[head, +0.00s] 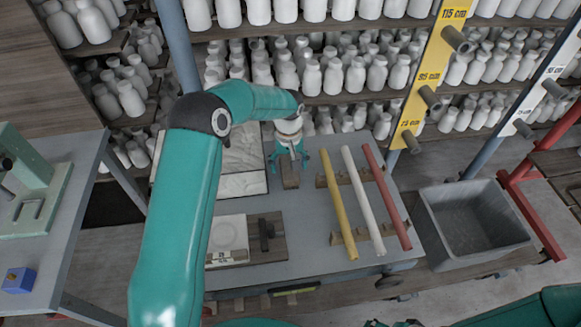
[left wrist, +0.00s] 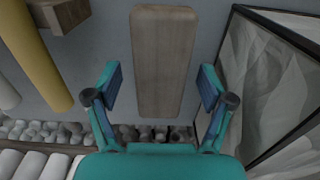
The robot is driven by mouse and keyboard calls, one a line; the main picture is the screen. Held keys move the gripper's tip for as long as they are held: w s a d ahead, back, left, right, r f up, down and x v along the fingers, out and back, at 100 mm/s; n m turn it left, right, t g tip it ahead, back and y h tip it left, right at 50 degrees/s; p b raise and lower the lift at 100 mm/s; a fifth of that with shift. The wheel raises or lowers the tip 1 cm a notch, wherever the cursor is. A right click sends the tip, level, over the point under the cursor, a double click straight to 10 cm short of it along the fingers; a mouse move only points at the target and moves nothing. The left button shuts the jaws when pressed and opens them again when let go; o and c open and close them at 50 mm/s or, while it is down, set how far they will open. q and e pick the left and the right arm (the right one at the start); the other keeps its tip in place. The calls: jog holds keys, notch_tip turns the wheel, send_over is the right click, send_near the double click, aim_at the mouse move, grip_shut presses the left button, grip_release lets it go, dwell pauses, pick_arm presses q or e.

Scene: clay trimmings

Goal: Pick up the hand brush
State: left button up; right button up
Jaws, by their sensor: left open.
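The hand brush shows as a plain wooden block, brown-grey with rounded edges. In the head view the brush (head: 290,176) lies on the grey table top, below my left gripper (head: 290,158). In the left wrist view the brush (left wrist: 164,45) runs from the top to the middle, between the two fingers of my left gripper (left wrist: 161,88). The fingers are open, one on each side, with a visible gap to the block on both sides. No bristles show. My right gripper does not show clearly; only part of my right arm is at the lower right.
Yellow (head: 343,205), white (head: 363,200) and red (head: 387,197) rods lie on wooden rests right of the brush. A framed pale panel (head: 243,160) is close on its left. A wooden board (head: 268,253) lies nearer. A grey bin (head: 470,222) stands right; bottle shelves are behind.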

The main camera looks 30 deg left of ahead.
pick_arm(q)
jog(key=shift+f, duration=0.4)
jog(key=shift+r, duration=0.1)
jog(key=c, duration=1.3)
jog(key=shift+w+r, duration=0.1)
jog(key=shift+r, duration=0.7)
jog(key=shift+r+b, duration=0.85)
jog(key=shift+r, duration=8.3)
